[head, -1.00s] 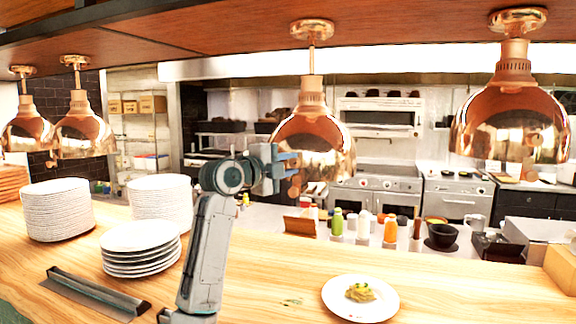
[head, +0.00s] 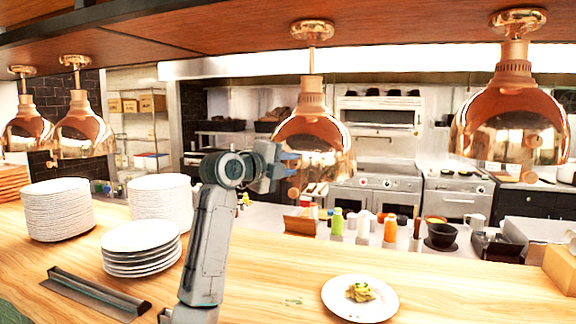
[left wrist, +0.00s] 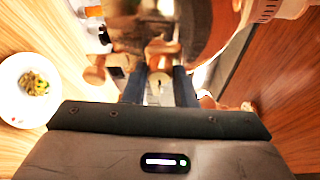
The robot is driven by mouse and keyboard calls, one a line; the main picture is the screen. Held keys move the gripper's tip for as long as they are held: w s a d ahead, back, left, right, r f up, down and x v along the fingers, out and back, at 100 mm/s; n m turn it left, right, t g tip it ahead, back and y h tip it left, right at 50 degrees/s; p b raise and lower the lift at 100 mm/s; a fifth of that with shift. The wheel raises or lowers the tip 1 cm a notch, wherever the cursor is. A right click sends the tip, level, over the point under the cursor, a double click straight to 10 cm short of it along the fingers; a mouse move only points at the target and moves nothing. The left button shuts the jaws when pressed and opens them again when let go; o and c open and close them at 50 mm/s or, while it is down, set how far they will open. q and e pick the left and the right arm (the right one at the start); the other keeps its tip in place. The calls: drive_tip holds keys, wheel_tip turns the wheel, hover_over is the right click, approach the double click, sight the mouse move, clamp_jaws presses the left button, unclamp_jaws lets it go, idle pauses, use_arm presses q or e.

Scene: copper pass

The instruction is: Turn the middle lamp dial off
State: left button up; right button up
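The middle copper heat lamp (head: 312,130) hangs from the shelf above the counter. One copper knob (head: 293,192) shows just under my left gripper. My left gripper (head: 290,163) is raised at the lamp's lower left side, its blue fingers apart. In the left wrist view, a copper dial (left wrist: 161,49) lies straight ahead, in line with the gap between the fingertips. Whether the fingers touch it I cannot tell. A second knob (left wrist: 95,74) is left of the fingers there. My right gripper is out of view.
Another copper lamp (head: 512,120) hangs at right, and two more hang at far left. Stacked plates (head: 140,240) stand left of my arm. A plated dish (head: 360,298) sits on the wooden counter (head: 460,290). Sauce bottles (head: 363,225) stand beyond the counter.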

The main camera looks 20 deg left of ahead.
use_arm(q)
drive_tip(key=o, duration=0.4)
drive_tip(key=shift+s, duration=0.1)
drive_tip(key=shift+s+a+b, duration=0.2)
drive_tip(key=shift+s+b, duration=0.1)
drive_tip(key=b+v, duration=0.3)
drive_tip(key=v, duration=0.7)
drive_tip(key=shift+r, duration=0.2)
